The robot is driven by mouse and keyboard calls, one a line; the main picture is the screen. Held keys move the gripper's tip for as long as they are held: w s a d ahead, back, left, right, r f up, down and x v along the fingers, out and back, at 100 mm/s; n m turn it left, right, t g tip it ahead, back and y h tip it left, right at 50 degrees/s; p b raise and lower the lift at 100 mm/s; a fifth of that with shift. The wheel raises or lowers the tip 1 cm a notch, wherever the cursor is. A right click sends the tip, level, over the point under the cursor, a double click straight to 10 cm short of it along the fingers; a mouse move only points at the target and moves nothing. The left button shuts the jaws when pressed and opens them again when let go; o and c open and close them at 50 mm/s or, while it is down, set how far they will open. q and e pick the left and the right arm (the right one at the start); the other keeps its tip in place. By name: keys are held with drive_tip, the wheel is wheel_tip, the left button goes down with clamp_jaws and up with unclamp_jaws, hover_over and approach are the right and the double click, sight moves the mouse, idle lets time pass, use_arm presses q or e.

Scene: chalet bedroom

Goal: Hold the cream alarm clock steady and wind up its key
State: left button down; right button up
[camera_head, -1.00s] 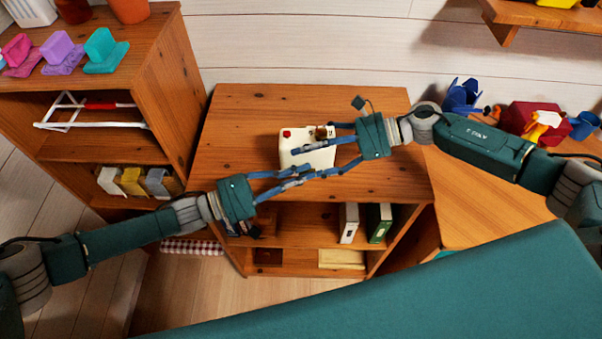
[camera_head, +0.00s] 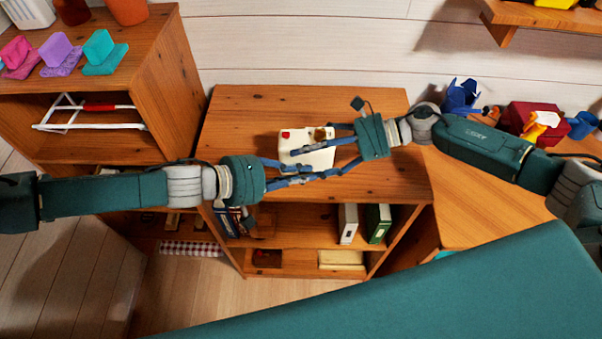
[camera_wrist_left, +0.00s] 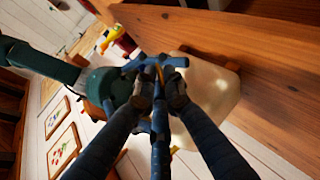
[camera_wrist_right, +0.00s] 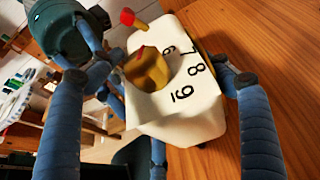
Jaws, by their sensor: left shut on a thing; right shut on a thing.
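The cream alarm clock (camera_head: 317,158) is on top of the low wooden cabinet (camera_head: 240,120). In the right wrist view its cream body (camera_wrist_right: 190,118) shows black numerals, a red knob (camera_wrist_right: 127,17) and a rounded gold key (camera_wrist_right: 148,70). My right gripper (camera_head: 315,140) is shut on the clock, its blue fingers around the body. My left gripper (camera_head: 314,172) is shut at the clock's near side, its fingertips together beside the body. In the left wrist view a thin yellow piece shows at these fingertips; the fingers hide most of their contact with the key.
A shelf unit (camera_head: 165,75) with coloured blocks on top stands at the left. Books (camera_head: 378,222) fill part of the cabinet's lower shelves. A red box (camera_head: 530,118) and blue items lie at the right. The cabinet top left of the clock is clear.

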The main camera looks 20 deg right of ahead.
use_arm(q)
drive_tip(key=y, duration=0.3)
drive_tip(key=shift+d+r+m, duration=0.25)
drive_tip(key=shift+d+m, duration=0.05)
drive_tip(key=shift+m, duration=0.1)
drive_tip(key=shift+d+t+y, duration=0.35)
drive_tip(key=shift+t+y, duration=0.05)
drive_tip(key=shift+y, duration=0.1)
drive_tip(key=shift+s+a+m+y, duration=0.2)
drive_tip(key=shift+m+y, duration=0.1)
drive_tip(key=shift+y, duration=0.5)
drive_tip(key=y, duration=0.3)
drive_tip(key=shift+d+m+t, duration=0.25)
drive_tip(key=shift+m+t, duration=0.05)
drive_tip(key=shift+m, duration=0.1)
drive_tip(key=y, duration=0.3)
drive_tip(key=shift+d+m+t, duration=0.15)
drive_tip(key=shift+m+t, duration=0.15)
drive_tip(key=shift+t, duration=0.1)
drive_tip(key=shift+f+m+t+y, duration=0.15)
drive_tip(key=shift+m+t+y, duration=0.2)
drive_tip(key=shift+y, duration=1.15)
